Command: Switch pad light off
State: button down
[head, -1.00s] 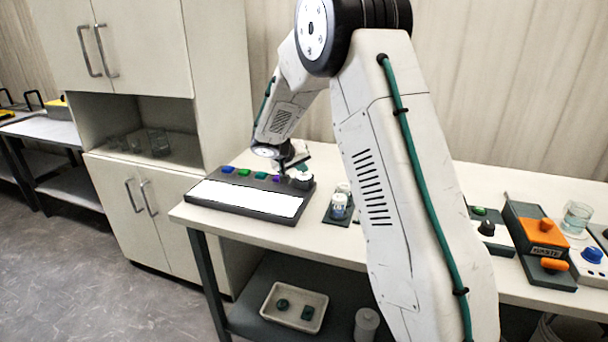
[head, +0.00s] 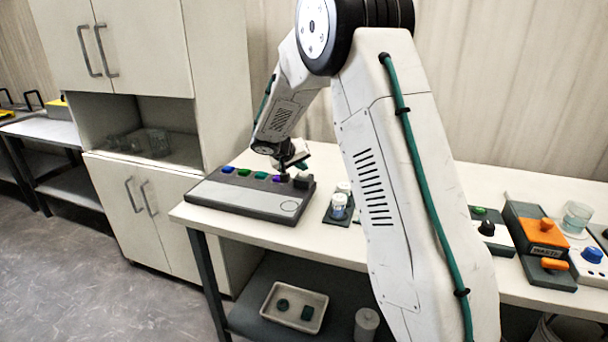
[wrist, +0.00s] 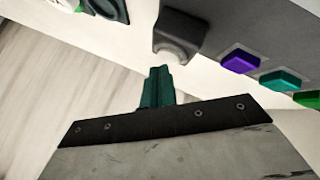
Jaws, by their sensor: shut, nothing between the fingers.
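The pad (head: 240,200) is a dark grey box at the left end of the bench, and its broad panel is now unlit. A row of coloured buttons runs along its back edge, with a dark switch (head: 302,180) at the right end. The switch also shows in the wrist view (wrist: 180,36), beside the purple button (wrist: 240,61). My gripper (head: 299,163) is above the switch end of the pad. In the wrist view its teal fingertips (wrist: 157,74) are together and empty, just short of the switch; I cannot tell whether they touch it.
A small dark holder with white-capped jars (head: 339,207) stands right of the pad. Further right are an orange-topped device (head: 538,235) and a glass beaker (head: 577,216). A tray (head: 294,306) sits on the lower shelf. A tall cabinet (head: 215,100) stands behind on the left.

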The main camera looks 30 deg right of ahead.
aim_at(302, 175)
jog(key=shift+r, duration=3)
